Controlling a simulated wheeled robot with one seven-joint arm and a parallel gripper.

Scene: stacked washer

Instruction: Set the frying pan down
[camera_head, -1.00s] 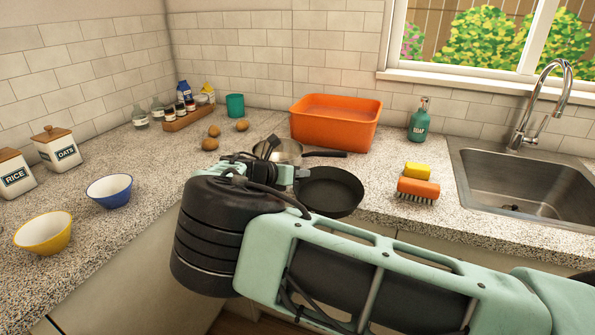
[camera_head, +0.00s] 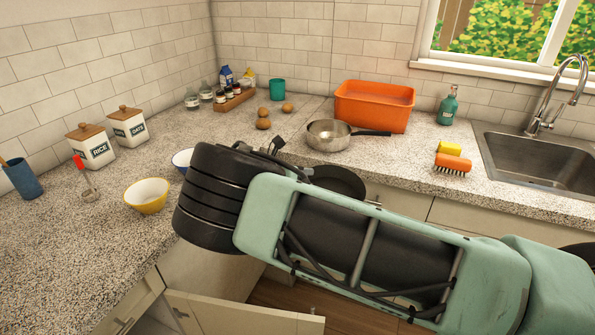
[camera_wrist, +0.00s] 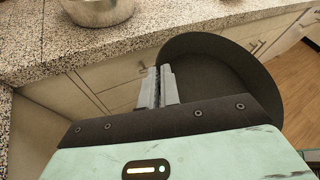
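The dark frying pan (camera_head: 340,180) shows partly behind my arm in the head view, at the counter's front edge. In the wrist view the pan (camera_wrist: 222,72) is in the air in front of the cabinet fronts, beyond the counter edge. My gripper (camera_wrist: 158,74) has its two grey fingers close together at the pan's near left side. The pan's handle is hidden, but the pan hangs with nothing visible under it, so the gripper appears shut on it.
A steel saucepan (camera_head: 328,136) with a dark handle stands near the orange tub (camera_head: 372,106). A yellow bowl (camera_head: 147,195) and blue bowl (camera_head: 182,158) stand left. A cabinet door (camera_head: 240,316) stands open below.

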